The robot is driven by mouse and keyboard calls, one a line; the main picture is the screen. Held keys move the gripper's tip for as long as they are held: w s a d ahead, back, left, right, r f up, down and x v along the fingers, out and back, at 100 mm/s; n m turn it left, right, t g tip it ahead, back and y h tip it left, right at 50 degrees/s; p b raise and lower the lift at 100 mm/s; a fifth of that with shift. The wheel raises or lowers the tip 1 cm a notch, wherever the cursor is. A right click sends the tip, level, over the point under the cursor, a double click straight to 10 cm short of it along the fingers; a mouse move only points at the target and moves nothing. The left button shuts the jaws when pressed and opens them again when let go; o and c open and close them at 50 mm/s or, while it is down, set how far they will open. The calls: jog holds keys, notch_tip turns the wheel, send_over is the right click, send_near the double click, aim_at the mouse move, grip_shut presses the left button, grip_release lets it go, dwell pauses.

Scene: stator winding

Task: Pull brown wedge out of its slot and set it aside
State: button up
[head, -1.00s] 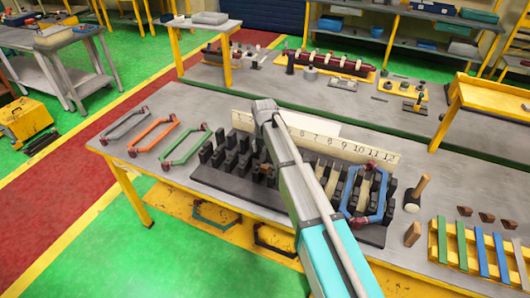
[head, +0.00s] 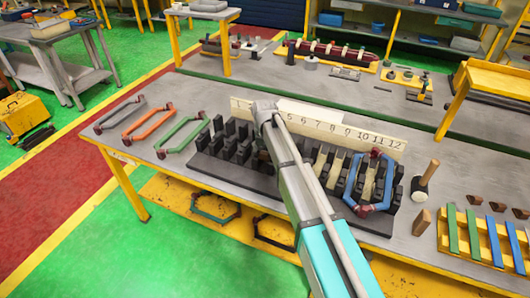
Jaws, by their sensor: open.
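The black slotted stator block (head: 235,176) lies on the grey workbench, with a row of dark teeth along it. Cream strips (head: 321,160) stand in some right-hand slots. A blue coil (head: 350,183) with dark red ends sits around teeth at the right end. My arm crosses the middle of the block and hides several slots. My gripper is hidden behind the arm. I cannot make out a brown wedge in a slot. Loose brown wedges (head: 473,200) lie on the bench at the far right.
A numbered board (head: 380,137) stands behind the block. Grey, orange and green coils (head: 182,136) lie to the left. A mallet (head: 424,182) and a brown wooden block (head: 421,222) are at the right, beside a yellow rack (head: 441,231) of coloured strips. Bare bench (head: 455,165) shows behind the mallet.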

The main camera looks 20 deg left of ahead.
jog(key=shift+f+b, duration=0.35)
jog(key=shift+f, duration=0.2)
grip_shut()
